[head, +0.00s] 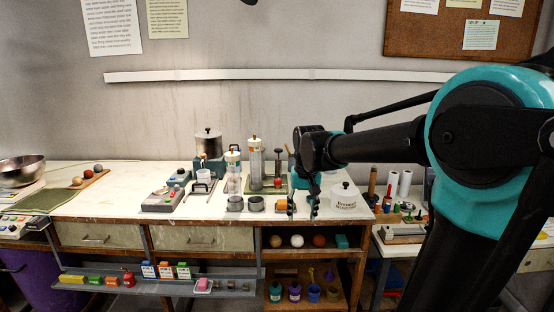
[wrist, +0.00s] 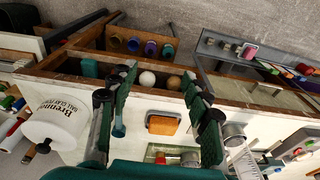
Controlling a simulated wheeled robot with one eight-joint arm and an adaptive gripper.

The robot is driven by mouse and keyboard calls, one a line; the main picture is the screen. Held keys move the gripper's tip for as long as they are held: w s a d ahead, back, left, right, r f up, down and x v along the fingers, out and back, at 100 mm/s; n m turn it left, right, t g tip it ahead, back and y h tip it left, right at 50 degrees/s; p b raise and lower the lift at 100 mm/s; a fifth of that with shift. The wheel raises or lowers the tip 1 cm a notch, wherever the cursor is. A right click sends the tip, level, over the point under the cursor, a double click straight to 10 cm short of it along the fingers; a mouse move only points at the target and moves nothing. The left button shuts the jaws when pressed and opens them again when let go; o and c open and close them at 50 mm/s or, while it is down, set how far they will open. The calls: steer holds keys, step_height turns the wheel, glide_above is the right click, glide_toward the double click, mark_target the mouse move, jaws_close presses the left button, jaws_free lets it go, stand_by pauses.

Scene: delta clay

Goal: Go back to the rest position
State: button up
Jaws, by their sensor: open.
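My gripper (head: 303,208) hangs at the front edge of the white worktable (head: 120,207), pointing down, with its fingers apart. The wrist view also shows the gripper (wrist: 158,84) open, with its two green-padded fingers wide apart and nothing held between them. Between the fingers an orange block (wrist: 162,124) shows on the tabletop; in the head view this orange block (head: 281,206) lies just left of the fingers.
A white lidded tub (head: 346,198) stands close right of my gripper. Two grey metal cups (head: 255,204) stand to the left. Shelves (head: 312,257) with balls and small pots lie below the tabletop.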

steer(key=s+d+f+t, duration=0.1)
steer(key=s+d+f, duration=0.4)
steer(key=s+f, duration=0.3)
steer(key=s+d+f+t, duration=0.1)
steer(key=s+d+f, duration=0.5)
steer(key=s+f, duration=0.2)
steer(key=shift+d+f+t, duration=0.15)
steer(key=shift+f+t, duration=0.25)
steer(key=shift+f, duration=0.15)
steer(key=shift+c, duration=0.6)
